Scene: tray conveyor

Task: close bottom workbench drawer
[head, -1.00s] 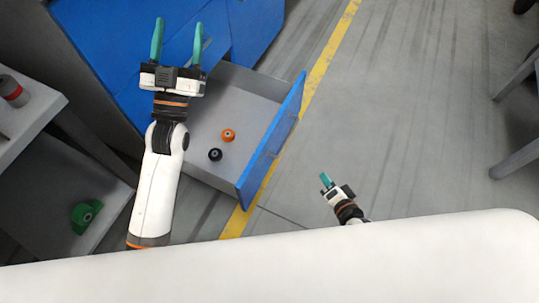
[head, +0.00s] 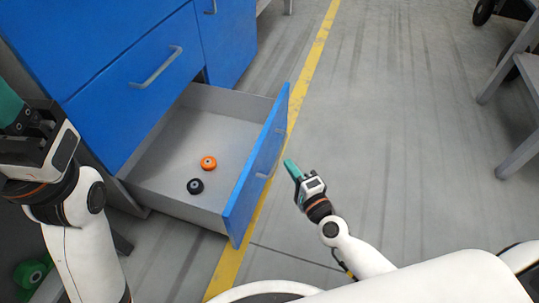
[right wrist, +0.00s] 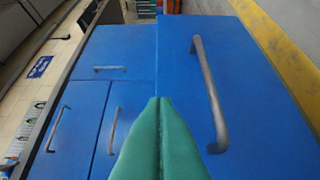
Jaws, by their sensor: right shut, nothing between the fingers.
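The bottom workbench drawer (head: 258,170) is pulled out, with a blue front and grey inside. An orange round part (head: 208,163) and a black round part (head: 195,186) lie in it. My right gripper (head: 290,166) is shut and empty, just outside the drawer front, near its handle. In the right wrist view, its teal fingertips (right wrist: 160,100) point at the blue drawer front (right wrist: 260,110), left of the grey handle (right wrist: 208,95); I cannot tell whether they touch. My left gripper (head: 10,105) is at the left edge, partly cut off, away from the drawer.
The blue workbench (head: 110,110) above has a closed drawer with a grey handle (head: 155,67). A green part (head: 32,272) lies at the lower left. Floor with a yellow line (head: 305,90) is clear to the right; a grey stand (head: 515,75) is at the far right.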

